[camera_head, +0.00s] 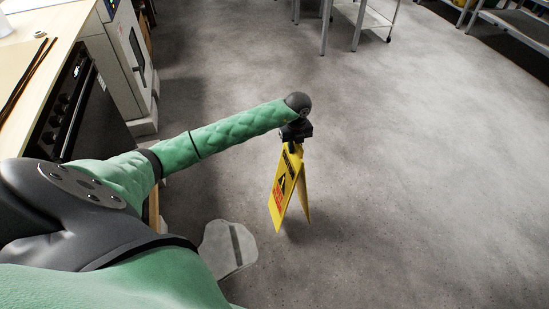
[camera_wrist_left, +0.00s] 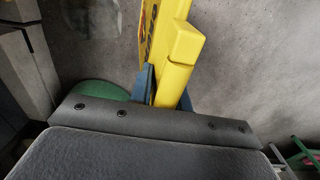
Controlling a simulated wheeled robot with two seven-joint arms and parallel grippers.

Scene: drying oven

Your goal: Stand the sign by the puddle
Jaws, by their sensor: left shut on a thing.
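The yellow warning sign (camera_head: 283,188) is an A-frame with its two panels spread. In the head view it is upright, with its feet at or just above the floor; I cannot tell which. My left gripper (camera_head: 293,146) is shut on the sign's top edge. The left wrist view shows the yellow top (camera_wrist_left: 178,62) between the blue-grey fingers (camera_wrist_left: 165,90). The puddle (camera_head: 222,250) is a pale, shiny patch on the floor, left of and nearer than the sign, with a gap between them. My left arm hides part of the floor by it. My right gripper is not in view.
A bench with a wooden edge (camera_head: 60,27) and a dark-fronted oven (camera_head: 72,100) line the left side. A white cabinet (camera_head: 122,55) stands behind them. A white trolley (camera_head: 372,17) and shelving (camera_head: 515,28) stand at the back. The floor to the right is clear.

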